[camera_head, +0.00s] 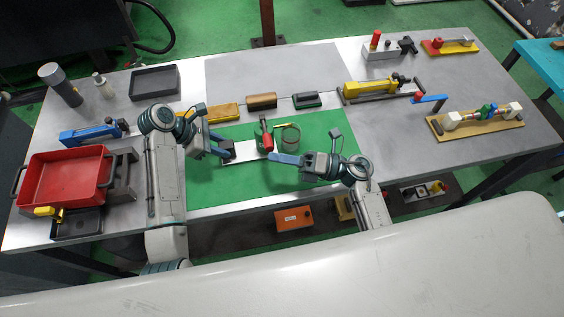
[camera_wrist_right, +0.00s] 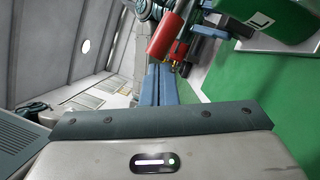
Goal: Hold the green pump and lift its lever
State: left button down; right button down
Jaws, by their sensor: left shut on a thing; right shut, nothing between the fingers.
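The green pump (camera_head: 291,137) stands on the green mat in the middle of the table, on a pale base plate (camera_head: 245,152). Its lever has a red grip (camera_head: 265,142) beside the green body. My left gripper (camera_head: 226,151) is shut on the dark part at the left end of the pump's base. My right gripper (camera_head: 271,156) is shut and empty, just in front of the lever. In the right wrist view its blue fingers (camera_wrist_right: 160,85) are together, close to the red grip (camera_wrist_right: 166,40). The pump's green body (camera_wrist_right: 268,14) is partly cut off there.
The green mat (camera_head: 235,186) is bare in front. Behind the pump stand a yellow block (camera_head: 223,113), a copper-coloured cylinder (camera_head: 262,101) and a dark green part (camera_head: 306,99). A red tray (camera_head: 64,180) is at the left, a yellow pump (camera_head: 367,87) at the right.

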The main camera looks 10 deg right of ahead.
jog(key=shift+r, duration=0.1)
dwell(0.3)
jog(key=shift+r+m, duration=0.25)
jog(key=shift+m, duration=0.35)
jog(key=shift+r+m+h, duration=0.35)
jog(key=shift+m+h, duration=0.05)
jog(key=shift+m, duration=0.2)
jog(key=shift+w+r+m, duration=0.1)
jog(key=shift+r+m, duration=0.3)
jog(key=shift+r, duration=0.05)
notch_tip(320, 180, up, 6)
jog(key=w, duration=0.2)
jog(key=shift+w+h, duration=0.3)
jog(key=shift+w, duration=0.1)
